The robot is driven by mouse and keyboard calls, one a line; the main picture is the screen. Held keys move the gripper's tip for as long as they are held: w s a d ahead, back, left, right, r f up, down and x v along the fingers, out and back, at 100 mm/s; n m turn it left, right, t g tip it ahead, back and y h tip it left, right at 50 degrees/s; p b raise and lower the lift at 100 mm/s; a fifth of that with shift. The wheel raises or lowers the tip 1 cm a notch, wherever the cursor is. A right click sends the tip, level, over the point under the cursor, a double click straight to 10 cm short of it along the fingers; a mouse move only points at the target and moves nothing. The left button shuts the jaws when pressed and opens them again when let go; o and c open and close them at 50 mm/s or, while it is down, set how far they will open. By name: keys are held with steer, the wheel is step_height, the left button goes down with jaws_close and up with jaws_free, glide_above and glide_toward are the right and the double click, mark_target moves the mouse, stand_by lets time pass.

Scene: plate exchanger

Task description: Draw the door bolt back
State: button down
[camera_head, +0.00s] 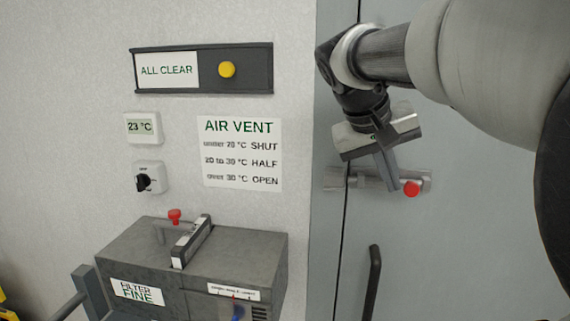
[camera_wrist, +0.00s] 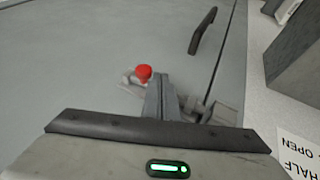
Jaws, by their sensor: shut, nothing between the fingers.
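The door bolt (camera_head: 368,179) is a grey bar with a red knob (camera_head: 411,188), mounted across the seam at the left edge of the grey door (camera_head: 470,240). My gripper (camera_head: 392,186) is shut and empty, with its fingers in front of the bolt, just left of the red knob. In the wrist view the red knob (camera_wrist: 143,73) shows close beside the shut fingers (camera_wrist: 161,98), which hide part of the bolt. I cannot tell whether the fingers touch the knob. The bolt's left end reaches across the seam into a bracket (camera_head: 334,178) by the frame.
A dark door handle (camera_head: 373,282) stands below the bolt. Left on the wall are an ALL CLEAR panel (camera_head: 203,69), an air vent sign (camera_head: 240,153), a thermometer (camera_head: 141,127) and a dial switch (camera_head: 148,178). A grey filter box (camera_head: 190,265) juts out at lower left.

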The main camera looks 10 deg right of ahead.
steer(key=shift+d+f, duration=0.1)
steer(key=shift+d, duration=0.3)
steer(key=shift+d, duration=0.1)
